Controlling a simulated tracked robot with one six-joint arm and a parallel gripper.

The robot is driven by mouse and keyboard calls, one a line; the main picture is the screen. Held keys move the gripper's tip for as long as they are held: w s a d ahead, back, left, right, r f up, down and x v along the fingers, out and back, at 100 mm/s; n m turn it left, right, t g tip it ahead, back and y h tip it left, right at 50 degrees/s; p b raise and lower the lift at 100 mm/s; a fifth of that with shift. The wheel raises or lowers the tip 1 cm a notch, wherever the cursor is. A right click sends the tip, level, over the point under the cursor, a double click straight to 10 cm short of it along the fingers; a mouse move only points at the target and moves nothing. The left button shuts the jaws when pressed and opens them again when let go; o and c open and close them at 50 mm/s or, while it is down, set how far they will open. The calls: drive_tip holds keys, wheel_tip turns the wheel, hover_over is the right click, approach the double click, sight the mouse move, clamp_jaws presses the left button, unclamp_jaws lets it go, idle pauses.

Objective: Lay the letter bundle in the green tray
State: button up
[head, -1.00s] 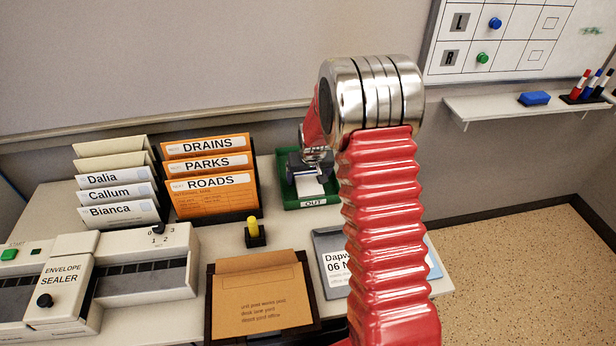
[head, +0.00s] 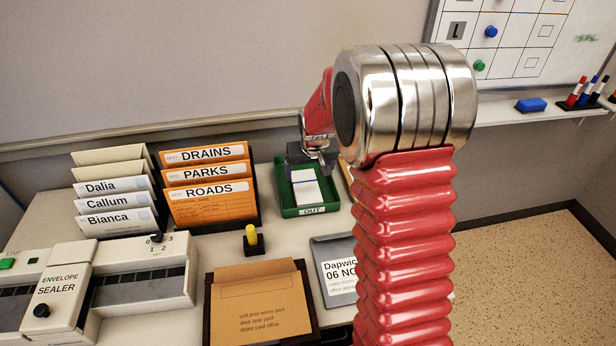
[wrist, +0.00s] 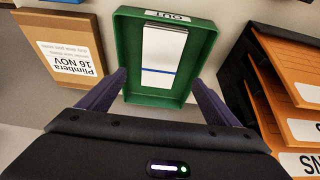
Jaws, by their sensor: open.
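The letter bundle (head: 307,187) is a white stack with a blue band around it. It lies flat inside the green tray (head: 285,208), which is labelled OUT. The wrist view shows the bundle (wrist: 163,58) lengthwise in the tray (wrist: 131,35), inside its walls. My gripper (wrist: 160,85) is open and empty, its two dark fingers spread apart over the tray's near end in the wrist view. In the head view my gripper (head: 310,160) is above the tray's far end, clear of the bundle, partly hidden by my wrist.
Orange folders (head: 210,190) in a rack stand left of the tray. A brown packet (wrist: 70,55) lies on its other side. A yellow-knobbed device (head: 252,238), a brown envelope (head: 262,300) in a dark holder and a grey folder (head: 335,265) lie nearer.

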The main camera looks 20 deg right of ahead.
drive_tip(key=shift+v, duration=1.1)
drive_tip(key=shift+s+r, duration=0.1)
drive_tip(key=s+a+r, duration=0.4)
drive_tip(key=s+r, duration=0.3)
drive_tip(key=r, duration=0.1)
drive_tip(key=s+a+r, duration=0.2)
drive_tip(key=s, duration=0.6)
drive_tip(key=s+a+r+n, duration=0.1)
drive_tip(key=s+a+r, duration=0.2)
drive_tip(key=s, duration=0.5)
drive_tip(key=s+a+r+n+t, duration=0.1)
drive_tip(key=s+a+r, duration=0.2)
drive_tip(key=s, duration=0.5)
drive_tip(key=shift+s+y, duration=0.4)
